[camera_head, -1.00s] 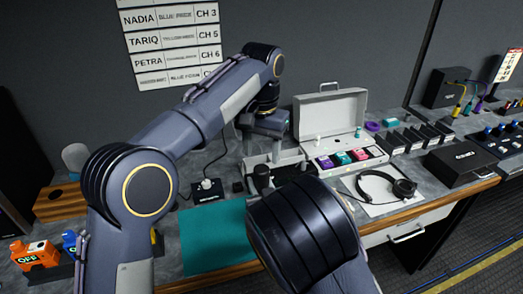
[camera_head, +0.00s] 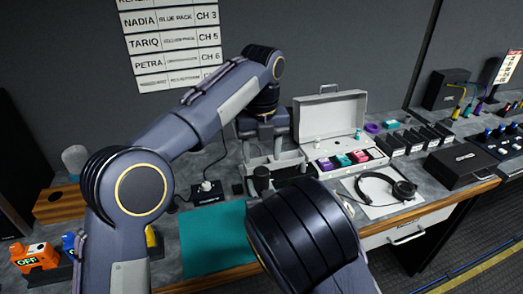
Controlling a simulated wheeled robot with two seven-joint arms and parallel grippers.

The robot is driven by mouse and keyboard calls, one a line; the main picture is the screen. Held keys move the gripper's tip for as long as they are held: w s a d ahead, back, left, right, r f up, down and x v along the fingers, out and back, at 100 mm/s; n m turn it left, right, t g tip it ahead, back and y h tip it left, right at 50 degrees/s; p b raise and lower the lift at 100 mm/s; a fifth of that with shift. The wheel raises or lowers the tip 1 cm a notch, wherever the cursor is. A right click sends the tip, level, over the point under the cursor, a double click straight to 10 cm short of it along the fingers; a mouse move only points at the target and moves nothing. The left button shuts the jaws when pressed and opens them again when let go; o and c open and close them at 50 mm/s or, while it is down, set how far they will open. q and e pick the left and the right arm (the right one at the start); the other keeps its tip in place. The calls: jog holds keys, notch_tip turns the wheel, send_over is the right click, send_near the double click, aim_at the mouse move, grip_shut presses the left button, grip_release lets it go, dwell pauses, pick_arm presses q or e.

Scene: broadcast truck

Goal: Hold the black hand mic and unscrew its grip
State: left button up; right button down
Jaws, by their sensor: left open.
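My left gripper (camera_head: 263,150) points down over the back of the bench, left of the open white case. Its two fingers are apart with nothing visible between them. Just below it, a dark rounded piece (camera_head: 262,178) stands by a pale grey stand; I cannot tell whether this is the black hand mic. No black mic shows clearly. My right gripper is out of view; only the thick dark links of my right arm show at bottom centre, hiding part of the bench front.
A teal mat (camera_head: 213,240) lies at the front. A small black box (camera_head: 207,194) with a knob stands behind it. The white case (camera_head: 346,172) holds coloured packs. A wooden block (camera_head: 57,204) and orange OFF unit (camera_head: 36,258) are at left.

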aim_at(261, 170)
pick_arm(q)
jog(key=m, duration=0.2)
jog(key=shift+m, duration=0.3)
jog(key=shift+f+m, duration=0.1)
jog(key=shift+m, duration=0.2)
jog(key=shift+f, duration=0.25)
notch_tip(261, 170, down, 7)
jog(key=shift+f, duration=0.2)
